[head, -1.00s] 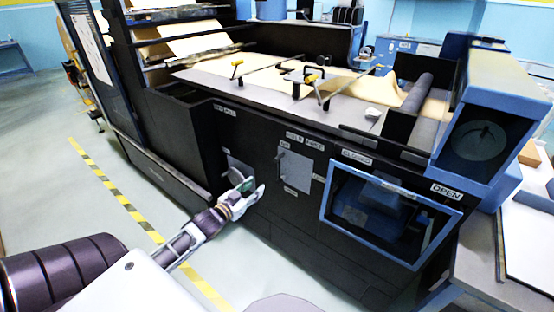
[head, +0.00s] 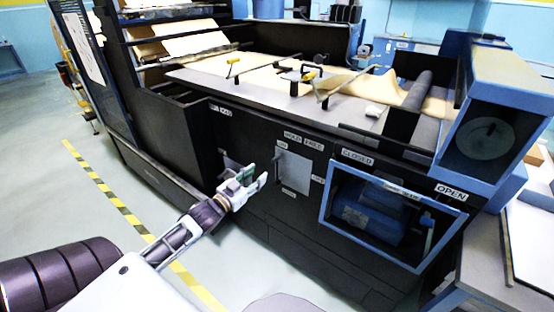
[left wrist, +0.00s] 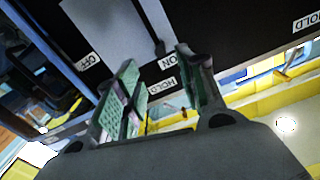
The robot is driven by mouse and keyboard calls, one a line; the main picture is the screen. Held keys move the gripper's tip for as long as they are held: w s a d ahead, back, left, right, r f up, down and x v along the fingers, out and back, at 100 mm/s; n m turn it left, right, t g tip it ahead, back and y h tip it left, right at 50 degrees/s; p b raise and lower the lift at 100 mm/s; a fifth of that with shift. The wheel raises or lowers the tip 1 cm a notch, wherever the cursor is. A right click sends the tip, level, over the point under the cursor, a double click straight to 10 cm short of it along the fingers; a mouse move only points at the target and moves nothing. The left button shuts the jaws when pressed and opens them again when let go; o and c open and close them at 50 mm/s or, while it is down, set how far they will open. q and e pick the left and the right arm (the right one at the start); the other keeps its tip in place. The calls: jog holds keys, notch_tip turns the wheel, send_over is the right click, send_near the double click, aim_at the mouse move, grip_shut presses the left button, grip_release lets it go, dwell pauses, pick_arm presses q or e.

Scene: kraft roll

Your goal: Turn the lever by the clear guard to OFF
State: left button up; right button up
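The clear guard (head: 390,222) is a blue-framed window at the lower right of the black machine front. Left of it, a pale plate (head: 297,174) carries a dark lever (head: 279,164). In the left wrist view the same plate (left wrist: 105,28) shows the lever (left wrist: 156,35) as a dark bar, its end near the ON label (left wrist: 167,62); the OFF label (left wrist: 88,61) lies on the guard side. My left gripper (head: 257,181) is just left of this plate in the head view. Its green-padded fingers (left wrist: 162,95) are apart and empty, the lever's end beyond them. My right gripper is out of view.
Another pale plate (head: 230,163) sits behind my left gripper, with a HOLD label (left wrist: 306,20) nearby in the wrist view. Rods with yellow knobs (head: 309,77) stand on the machine top. The floor with striped tape (head: 127,215) is clear in front.

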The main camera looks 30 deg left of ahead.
aim_at(277, 157)
pick_arm(q)
jog(key=shift+w+d+b, duration=0.15)
jog(key=shift+w+b, duration=0.2)
jog(key=shift+w, duration=1.7)
jog(key=shift+w+d+b, duration=0.15)
jog(key=shift+w+b, duration=0.2)
jog(key=shift+w, duration=1.65)
jog(key=shift+w+d+b, duration=0.15)
jog(key=shift+w+b, duration=0.2)
jog(key=shift+w, duration=2.15)
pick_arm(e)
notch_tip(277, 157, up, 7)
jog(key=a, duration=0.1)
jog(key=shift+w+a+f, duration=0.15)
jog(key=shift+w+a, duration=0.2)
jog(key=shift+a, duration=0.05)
pick_arm(q)
jog(key=shift+d, duration=0.1)
grip_shut()
